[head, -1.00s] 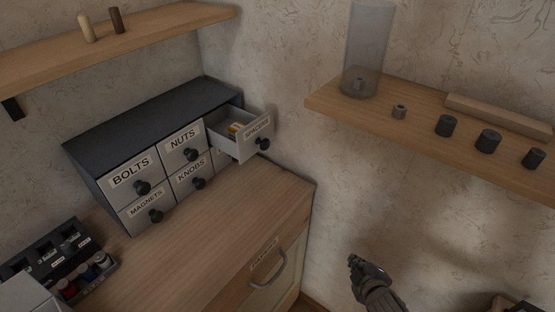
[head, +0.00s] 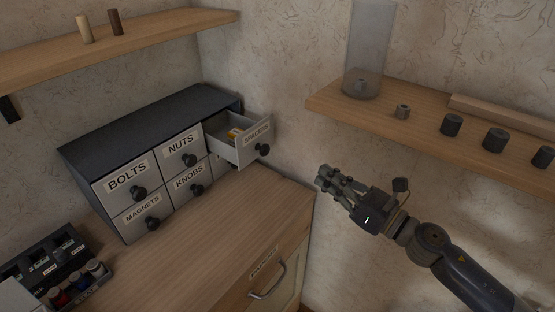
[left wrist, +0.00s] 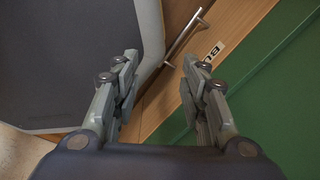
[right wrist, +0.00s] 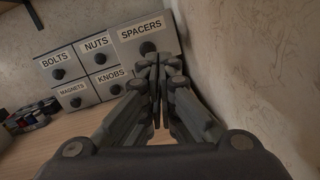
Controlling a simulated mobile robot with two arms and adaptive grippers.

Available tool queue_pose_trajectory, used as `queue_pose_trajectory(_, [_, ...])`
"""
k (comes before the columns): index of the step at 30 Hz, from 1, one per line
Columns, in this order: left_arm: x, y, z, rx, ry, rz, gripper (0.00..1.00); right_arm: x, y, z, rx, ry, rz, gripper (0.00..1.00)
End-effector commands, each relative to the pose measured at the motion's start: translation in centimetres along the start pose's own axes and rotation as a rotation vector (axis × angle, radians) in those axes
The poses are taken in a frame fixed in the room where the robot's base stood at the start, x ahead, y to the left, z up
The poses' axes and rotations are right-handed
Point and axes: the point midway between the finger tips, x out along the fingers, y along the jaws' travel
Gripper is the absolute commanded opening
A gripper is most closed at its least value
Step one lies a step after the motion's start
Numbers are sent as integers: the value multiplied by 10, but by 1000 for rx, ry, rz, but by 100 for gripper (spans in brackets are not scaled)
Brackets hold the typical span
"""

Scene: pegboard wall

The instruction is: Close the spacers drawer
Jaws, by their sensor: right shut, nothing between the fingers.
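The spacers drawer (head: 256,139) is pulled out of the top right of the small cabinet (head: 150,130), with something yellow and orange inside it. Its dark round knob (head: 263,149) faces out. The drawer front also shows in the right wrist view (right wrist: 146,36), straight ahead of the fingers. My right gripper (head: 326,180) is shut and empty, to the right of the drawer and a little lower in the head view, apart from it. My left gripper (left wrist: 160,75) shows only in its wrist view, with its fingers spread and nothing between them.
The cabinet's bolts (head: 128,180), nuts, magnets and knobs drawers look shut. It stands on a wooden counter (head: 215,215) against the wall. A shelf (head: 420,125) with a glass cylinder (head: 368,50) and several dark cylinders is at right. A rack of small bottles (head: 75,280) is at lower left.

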Motion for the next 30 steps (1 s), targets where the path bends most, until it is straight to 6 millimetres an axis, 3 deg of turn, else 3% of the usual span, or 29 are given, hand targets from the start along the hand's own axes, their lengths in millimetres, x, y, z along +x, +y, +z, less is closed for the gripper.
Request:
queue_pose_trajectory(4, [0,0,0,0,0,0,40,-2,1,-7,-179,73,81,0])
queue_pose_trajectory(11, [-6,0,-1,0,0,0,40,7,3,-9,-227,92,106,0])
queue_pose_trajectory(24, [-39,0,-4,1,1,1,40,95,13,-16,-222,89,105,0])
queue_pose_trajectory(30, [-47,0,-5,1,1,1,40,124,15,-21,-223,90,105,0])
